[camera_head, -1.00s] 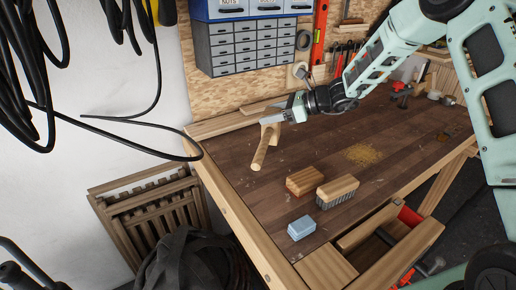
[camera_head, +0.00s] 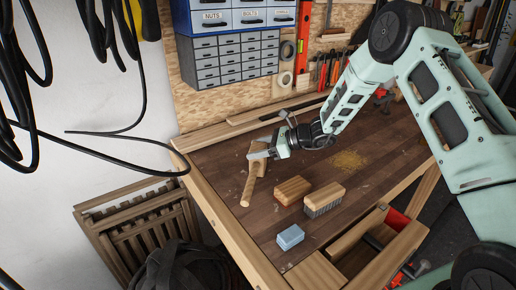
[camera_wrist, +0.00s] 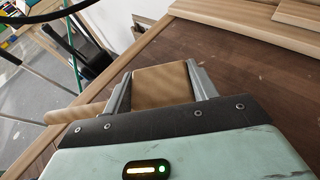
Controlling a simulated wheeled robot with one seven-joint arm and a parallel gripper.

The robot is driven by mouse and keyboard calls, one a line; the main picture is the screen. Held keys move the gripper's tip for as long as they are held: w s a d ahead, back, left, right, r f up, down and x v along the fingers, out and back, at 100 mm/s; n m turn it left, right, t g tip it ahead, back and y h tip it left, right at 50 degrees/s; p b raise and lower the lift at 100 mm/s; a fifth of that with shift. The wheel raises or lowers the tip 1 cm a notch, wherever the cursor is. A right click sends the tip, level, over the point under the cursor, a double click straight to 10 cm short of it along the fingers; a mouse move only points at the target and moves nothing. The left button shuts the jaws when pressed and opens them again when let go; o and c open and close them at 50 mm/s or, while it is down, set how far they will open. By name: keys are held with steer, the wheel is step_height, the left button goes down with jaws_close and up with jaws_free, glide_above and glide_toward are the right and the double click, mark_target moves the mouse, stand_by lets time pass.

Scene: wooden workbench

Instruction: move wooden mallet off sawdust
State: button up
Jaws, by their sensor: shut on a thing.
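The wooden mallet (camera_head: 247,188) is at the left end of the bench, away from the sawdust. Its handle points toward the near side of the bench. My gripper (camera_head: 260,149) is shut on the mallet's head. In the wrist view, the mallet (camera_wrist: 162,84) has its block head between the two grey fingers, and its handle sticks out to the left. I cannot tell whether the mallet touches the bench top. The sawdust (camera_head: 348,160) is a tan patch to the right of the mallet, with nothing on it.
Wooden strips (camera_head: 225,133) run along the back edge. The dark bench top (camera_head: 222,162) is bare around the mallet.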

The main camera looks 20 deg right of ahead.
steer(key=o, duration=1.3)
